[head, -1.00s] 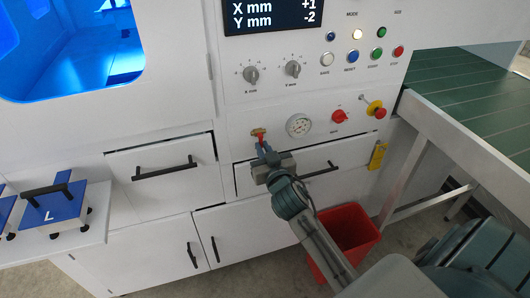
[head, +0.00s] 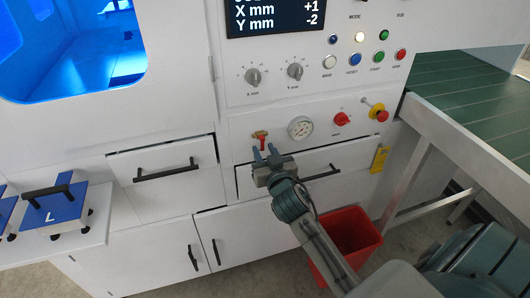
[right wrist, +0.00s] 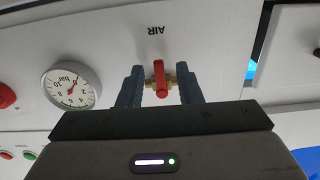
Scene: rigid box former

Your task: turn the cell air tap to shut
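The air tap (head: 261,134) is a brass fitting with a red lever on the white front panel, left of the pressure gauge. In the right wrist view the tap's red lever (right wrist: 160,79) stands between my two fingers, with a gap on each side, under the upside-down label AIR (right wrist: 156,30). My right gripper (head: 264,150) is open, just below the tap in the head view. It also shows in the right wrist view (right wrist: 159,90). My left gripper is not in view.
The pressure gauge (head: 300,128) sits close to the right of the tap; its dial also shows in the right wrist view (right wrist: 71,87). A red rotary knob (head: 341,119) and a red stop button (head: 379,113) are farther right. A drawer handle (head: 322,173) juts out below.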

